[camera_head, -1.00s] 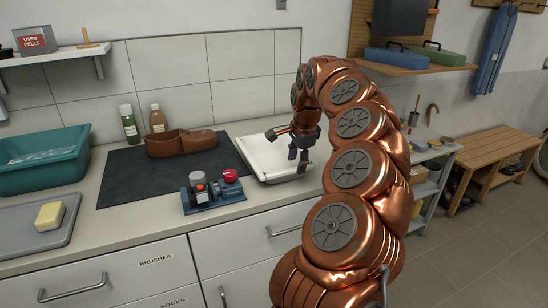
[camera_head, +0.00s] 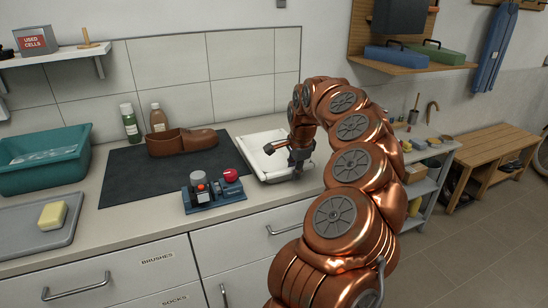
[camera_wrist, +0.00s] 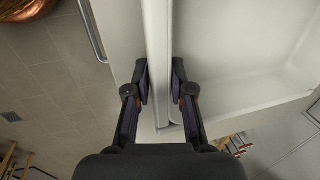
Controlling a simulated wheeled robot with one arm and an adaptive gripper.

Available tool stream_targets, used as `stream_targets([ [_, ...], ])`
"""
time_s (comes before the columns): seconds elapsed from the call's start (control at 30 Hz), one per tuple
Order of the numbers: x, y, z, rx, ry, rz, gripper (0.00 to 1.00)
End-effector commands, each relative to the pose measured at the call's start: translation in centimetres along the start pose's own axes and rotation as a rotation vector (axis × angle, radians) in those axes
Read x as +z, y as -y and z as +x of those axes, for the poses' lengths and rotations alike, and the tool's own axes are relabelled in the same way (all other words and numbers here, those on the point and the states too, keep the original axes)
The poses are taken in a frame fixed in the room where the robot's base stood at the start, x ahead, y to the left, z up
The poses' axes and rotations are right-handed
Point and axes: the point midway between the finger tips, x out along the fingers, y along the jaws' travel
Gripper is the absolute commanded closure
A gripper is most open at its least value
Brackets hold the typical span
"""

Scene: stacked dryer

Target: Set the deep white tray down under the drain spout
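The deep white tray (camera_head: 262,167) sits on the counter, right of the dark mat, partly hidden behind my arm. My gripper (camera_head: 283,160) is over the tray's near right part, fingers pointing down. In the wrist view, the fingers of my gripper (camera_wrist: 161,80) are spread on either side of the white tray's rim (camera_wrist: 158,30). The right finger is on the tray's inner side and the left one outside. I cannot tell whether either finger touches the wall. I cannot make out a drain spout; a curved brown piece (camera_head: 432,110) stands at the right, its nature unclear.
A blue device with a red knob (camera_head: 213,190) stands close left of the tray. A brown shoe (camera_head: 182,143) lies on the dark mat (camera_head: 130,180). A teal basin (camera_head: 45,165) is far left. A wooden bench (camera_head: 500,150) and open floor (camera_head: 480,250) are at the right.

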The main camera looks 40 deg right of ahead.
Motion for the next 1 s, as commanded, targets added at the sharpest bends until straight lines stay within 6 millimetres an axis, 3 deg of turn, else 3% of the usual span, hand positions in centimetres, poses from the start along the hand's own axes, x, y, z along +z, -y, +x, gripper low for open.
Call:
stream_targets([
  [0.17, 0.0, 0.0, 0.0, 0.0, 0.0, 0.0, 1.0],
  [0.77, 0.0, 0.0, -0.1, 0.001, 0.0, -0.001, 1.0],
  [1.0, 0.0, 0.4, -1.3, -0.002, -0.002, -0.001, 1.0],
])
